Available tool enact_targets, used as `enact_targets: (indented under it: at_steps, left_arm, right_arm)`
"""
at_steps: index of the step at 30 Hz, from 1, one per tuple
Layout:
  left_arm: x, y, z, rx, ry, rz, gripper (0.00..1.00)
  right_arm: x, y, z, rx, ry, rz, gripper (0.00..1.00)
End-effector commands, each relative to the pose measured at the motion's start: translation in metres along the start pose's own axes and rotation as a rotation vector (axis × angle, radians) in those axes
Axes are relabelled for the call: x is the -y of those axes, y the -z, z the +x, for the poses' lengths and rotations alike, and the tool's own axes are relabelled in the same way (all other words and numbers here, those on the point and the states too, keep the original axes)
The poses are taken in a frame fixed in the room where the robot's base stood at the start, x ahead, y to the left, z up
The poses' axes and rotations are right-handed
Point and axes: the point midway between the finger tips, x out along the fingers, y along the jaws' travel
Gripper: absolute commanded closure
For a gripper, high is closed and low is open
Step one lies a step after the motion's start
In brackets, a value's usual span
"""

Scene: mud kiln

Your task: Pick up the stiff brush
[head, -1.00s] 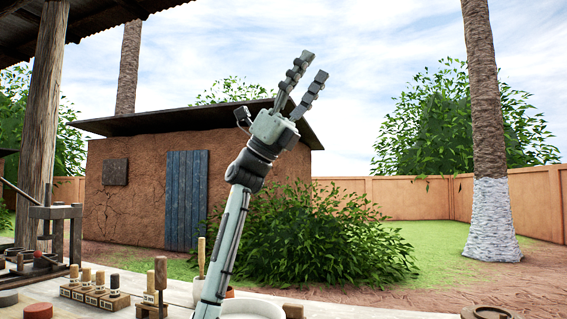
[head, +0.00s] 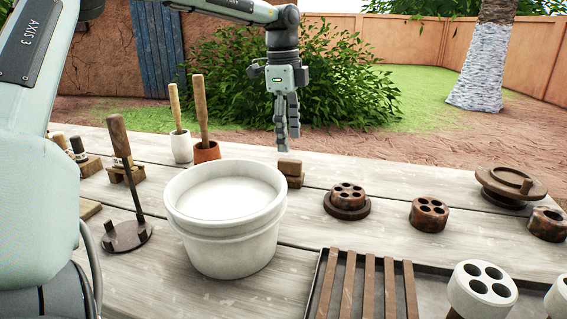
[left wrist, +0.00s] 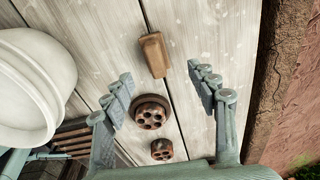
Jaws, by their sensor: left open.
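A small brown wooden block with a thicker lower part, which looks like the stiff brush (head: 290,172), lies on the far part of the plank table (head: 300,215). It also shows in the left wrist view (left wrist: 153,54), on a grey plank ahead of the fingers. My left gripper (head: 288,143) points down above the table near the brush, apart from it. In the left wrist view its two fingers (left wrist: 165,88) are spread with nothing held between them. My right gripper is in neither view.
A large white bucket (head: 232,235) stands left of the brush. Two pots with wooden handles (head: 207,152) stand behind it. Brown perforated pieces (head: 348,200) stand to the right, with a slatted tray (head: 365,290) in front. Bare planks surround the brush.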

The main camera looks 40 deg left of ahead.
Motion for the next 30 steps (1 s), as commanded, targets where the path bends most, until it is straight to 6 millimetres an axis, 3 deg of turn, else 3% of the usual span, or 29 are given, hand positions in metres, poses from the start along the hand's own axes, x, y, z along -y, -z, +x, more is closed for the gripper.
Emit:
enact_targets:
  at_steps: [11,21,30]
  left_arm:
    - [-0.006,0.004,0.042,0.068,-0.042,-0.063,0.41]
    - [-0.009,0.002,0.086,0.066,-0.04,-0.061,0.41]
    - [-0.009,0.002,0.091,0.066,-0.037,-0.062,0.43]
  right_arm:
    - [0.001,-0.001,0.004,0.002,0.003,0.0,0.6]
    - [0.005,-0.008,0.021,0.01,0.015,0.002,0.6]
    - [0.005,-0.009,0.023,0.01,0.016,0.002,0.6]
